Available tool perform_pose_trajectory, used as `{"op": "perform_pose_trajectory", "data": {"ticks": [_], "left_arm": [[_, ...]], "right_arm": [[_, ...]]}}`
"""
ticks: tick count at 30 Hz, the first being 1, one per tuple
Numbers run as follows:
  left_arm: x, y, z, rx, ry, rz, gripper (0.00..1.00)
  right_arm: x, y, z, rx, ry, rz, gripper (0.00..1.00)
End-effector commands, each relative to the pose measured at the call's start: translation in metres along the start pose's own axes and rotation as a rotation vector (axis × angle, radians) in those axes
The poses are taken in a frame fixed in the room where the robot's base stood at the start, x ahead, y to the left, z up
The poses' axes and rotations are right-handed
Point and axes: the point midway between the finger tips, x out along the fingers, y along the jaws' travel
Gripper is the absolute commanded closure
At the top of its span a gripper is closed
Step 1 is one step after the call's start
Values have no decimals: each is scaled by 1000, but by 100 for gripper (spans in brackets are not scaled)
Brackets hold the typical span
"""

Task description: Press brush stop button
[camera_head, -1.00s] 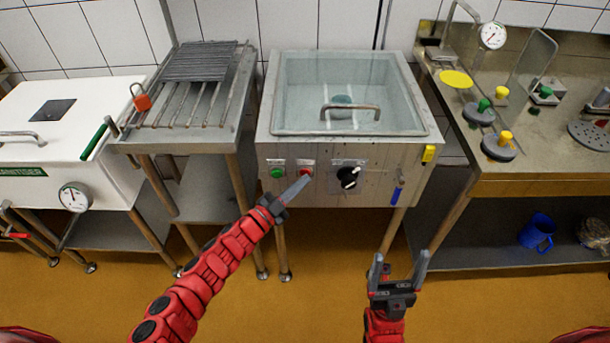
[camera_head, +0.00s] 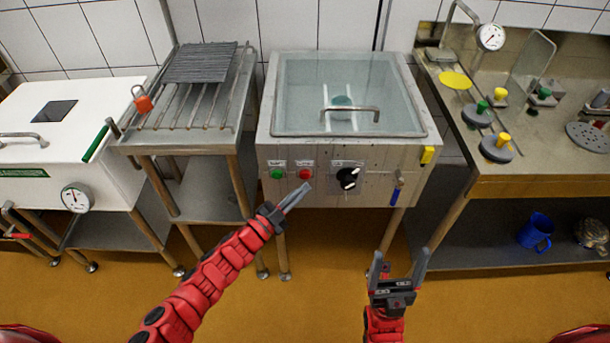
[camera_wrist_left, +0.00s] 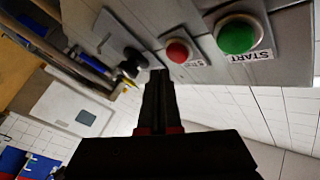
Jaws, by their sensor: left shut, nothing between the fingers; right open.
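The red stop button (camera_head: 305,173) is on the front panel of the steel wash unit (camera_head: 360,155), just right of the green start button (camera_head: 277,173). My right gripper (camera_head: 398,256) is open and empty, low in front of the unit.
A black knob (camera_head: 347,178) sits right of the buttons, with a blue-handled valve (camera_head: 396,192) further right. A clear lid with a handle (camera_head: 350,109) covers the basin. A rack table (camera_head: 190,140) stands left and a workbench (camera_head: 530,183) right.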

Motion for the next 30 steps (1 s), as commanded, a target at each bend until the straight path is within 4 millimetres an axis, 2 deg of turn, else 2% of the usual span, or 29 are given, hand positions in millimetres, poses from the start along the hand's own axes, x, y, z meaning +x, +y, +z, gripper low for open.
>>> {"op": "perform_pose_trajectory", "data": {"ticks": [12,30], "left_arm": [[-28,19,-22,-1,1,1,100],[-30,22,-23,0,1,0,100]], "right_arm": [[15,1,-3,0,0,0,19],[15,1,-3,0,0,0,19]]}}
